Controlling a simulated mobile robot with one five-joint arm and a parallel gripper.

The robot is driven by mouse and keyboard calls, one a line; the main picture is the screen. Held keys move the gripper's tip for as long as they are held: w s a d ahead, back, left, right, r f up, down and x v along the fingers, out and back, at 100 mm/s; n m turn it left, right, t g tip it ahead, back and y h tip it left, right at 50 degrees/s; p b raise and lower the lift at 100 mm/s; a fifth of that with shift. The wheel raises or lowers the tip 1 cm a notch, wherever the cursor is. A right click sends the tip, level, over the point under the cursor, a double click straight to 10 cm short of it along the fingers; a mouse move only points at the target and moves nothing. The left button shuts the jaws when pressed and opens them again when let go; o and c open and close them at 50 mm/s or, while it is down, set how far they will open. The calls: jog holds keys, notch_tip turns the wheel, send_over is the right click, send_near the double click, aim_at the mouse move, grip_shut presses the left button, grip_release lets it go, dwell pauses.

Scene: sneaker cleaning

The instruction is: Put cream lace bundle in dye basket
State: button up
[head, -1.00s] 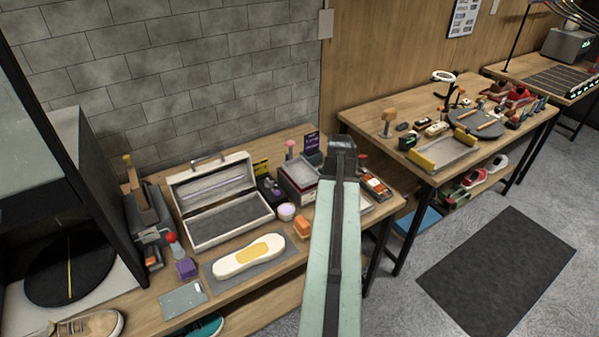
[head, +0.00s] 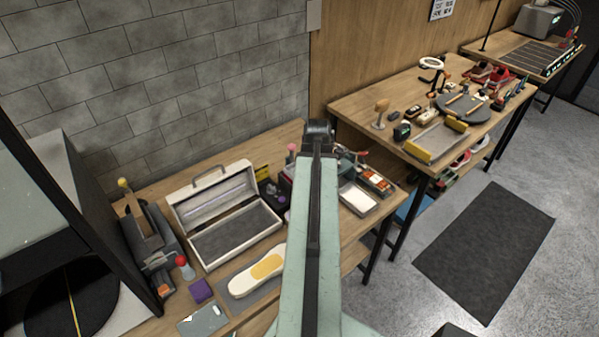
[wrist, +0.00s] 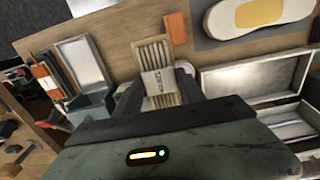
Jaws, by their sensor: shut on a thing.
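The cream lace bundle (wrist: 154,58) shows in the wrist view as pale parallel strands with a paper band around them. My gripper (wrist: 160,93) is shut on it, with one finger on each side. In the head view my gripper (head: 319,130) is at the far end of my raised arm, over the back of the near bench, and the bundle is hidden there. I cannot tell which container is the dye basket. A shallow pale tray (head: 358,198) lies right of my arm, and it also shows left of the bundle in the wrist view (wrist: 80,62).
An open white case (head: 236,226) and a pad with a cream sole (head: 256,272) stand left of my arm. An orange block (wrist: 176,28) lies near the bundle in the wrist view. A second bench (head: 350,105) with several tools stands to the right.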

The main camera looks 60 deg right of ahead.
jog(key=w+d, duration=0.3)
jog(key=w+d+f+b, duration=0.1)
jog(key=w+d, duration=0.6)
jog(key=shift+w+d+f, duration=0.2)
jog(key=shift+d+f, duration=0.05)
jog(key=shift+d, duration=0.1)
jog(key=f+b, duration=0.4)
jog(key=shift+w+d, duration=0.15)
jog(key=shift+d, duration=0.05)
jog(key=shift+r, duration=0.2)
jog(key=shift+f, duration=0.1)
jog(key=o, duration=1)
jog(key=shift+o, duration=0.2)
notch_tip(320, 180, up, 12)
jog(key=p, duration=1.2)
jog(key=shift+r, duration=0.2)
